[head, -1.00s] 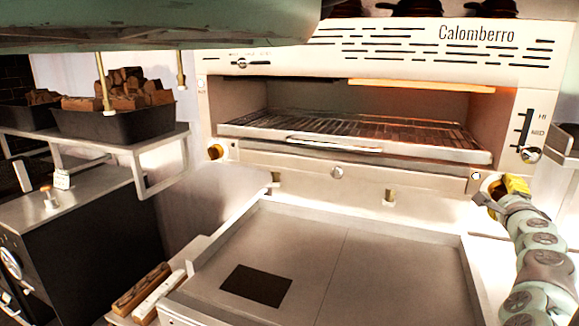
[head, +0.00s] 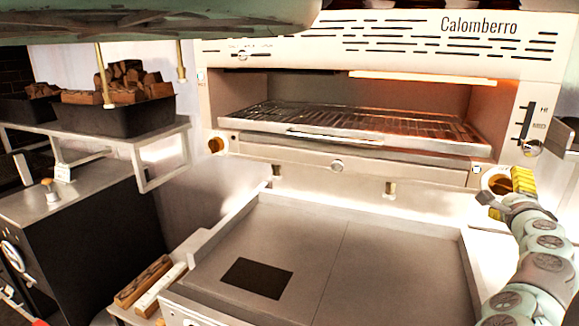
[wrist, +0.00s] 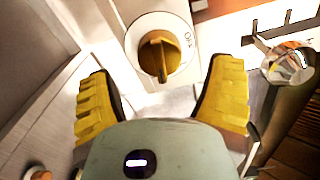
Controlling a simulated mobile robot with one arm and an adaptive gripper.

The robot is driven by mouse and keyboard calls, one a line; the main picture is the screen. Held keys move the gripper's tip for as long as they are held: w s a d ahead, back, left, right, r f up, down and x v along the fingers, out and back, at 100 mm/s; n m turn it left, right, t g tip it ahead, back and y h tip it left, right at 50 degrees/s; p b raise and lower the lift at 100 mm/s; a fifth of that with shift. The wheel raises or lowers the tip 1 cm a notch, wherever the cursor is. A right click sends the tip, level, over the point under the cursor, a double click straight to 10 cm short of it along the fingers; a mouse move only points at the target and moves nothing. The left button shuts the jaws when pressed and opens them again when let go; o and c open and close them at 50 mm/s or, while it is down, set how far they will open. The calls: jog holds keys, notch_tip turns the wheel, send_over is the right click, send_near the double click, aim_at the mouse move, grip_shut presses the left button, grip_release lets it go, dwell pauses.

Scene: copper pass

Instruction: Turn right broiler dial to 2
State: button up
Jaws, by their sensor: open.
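The right broiler dial (wrist: 160,57) is a brass knob on a white round plate, with "OFF" printed beside it in the wrist view. In the head view the dial (head: 497,184) shows at the broiler's lower right corner, partly hidden by my gripper (head: 508,190). In the wrist view my gripper (wrist: 162,100) is open, with a yellow padded finger on each side of the dial's lower part. The fingers look apart from the knob. The broiler (head: 300,170) has its rack inside, and its right element glows orange.
A second brass dial (head: 216,145) is at the broiler's lower left. A slider lever with a shiny round knob (head: 532,147) sits above the right dial, close by in the wrist view (wrist: 287,66). A flat griddle (head: 390,270) lies below. A metal shelf (head: 566,140) juts at far right.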

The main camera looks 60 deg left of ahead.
jog(key=shift+v, duration=1.1)
jog(key=v, duration=0.7)
